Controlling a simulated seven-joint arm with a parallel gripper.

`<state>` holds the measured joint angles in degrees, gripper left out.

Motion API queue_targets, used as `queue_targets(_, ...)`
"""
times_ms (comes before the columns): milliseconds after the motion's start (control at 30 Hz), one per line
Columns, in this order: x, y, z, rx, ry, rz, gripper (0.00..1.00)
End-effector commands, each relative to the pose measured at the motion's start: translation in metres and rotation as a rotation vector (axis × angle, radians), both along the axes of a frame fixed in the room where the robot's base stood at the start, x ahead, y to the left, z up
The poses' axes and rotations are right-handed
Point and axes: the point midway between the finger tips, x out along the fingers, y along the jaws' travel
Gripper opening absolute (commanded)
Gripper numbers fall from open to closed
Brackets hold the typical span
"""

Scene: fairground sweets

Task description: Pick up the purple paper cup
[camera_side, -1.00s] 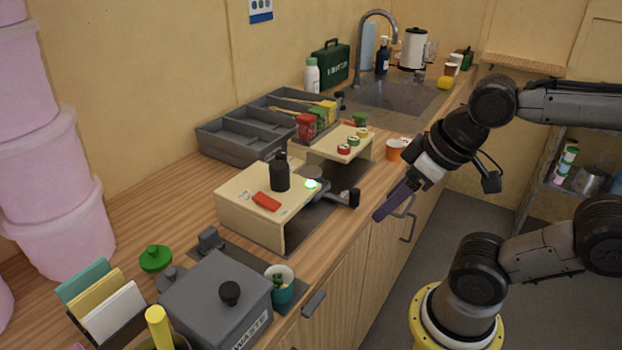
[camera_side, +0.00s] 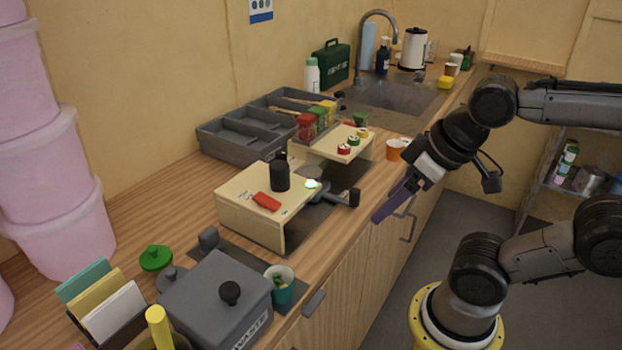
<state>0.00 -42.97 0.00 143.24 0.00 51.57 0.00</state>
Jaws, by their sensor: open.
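I cannot make out a purple paper cup in this view. My gripper (camera_side: 380,216) has long purple fingers and hangs in the air in front of the counter's front edge, pointing down and to the left. It is open, and nothing shows between its fingers. An orange cup (camera_side: 394,151) stands near the counter edge, behind the gripper. A teal cup (camera_side: 281,287) with a pale inside stands at the near front edge, beside the grey waste box (camera_side: 217,292).
A low wooden stand (camera_side: 243,217) carries a black bottle (camera_side: 280,176) and a red item. A second stand (camera_side: 325,149) holds small coloured-lidded things. A grey divided tray (camera_side: 240,147) lies behind. The sink (camera_side: 392,96) is farther back. Pink tubs (camera_side: 55,215) stand at left.

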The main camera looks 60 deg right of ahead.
Motion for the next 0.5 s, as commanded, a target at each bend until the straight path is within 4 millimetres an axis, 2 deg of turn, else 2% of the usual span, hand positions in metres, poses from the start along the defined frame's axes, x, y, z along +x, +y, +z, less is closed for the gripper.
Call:
queue_targets(333, -0.0001, 0.0000, 0.0000, 0.010, 0.000, -0.019, 0.81)
queue_targets(433, -0.0033, -0.0002, -0.0013, 0.051, 0.017, -0.100, 0.81)
queue_targets(500, -0.0032, -0.0011, 0.0060, 0.100, 0.019, -0.202, 0.81)
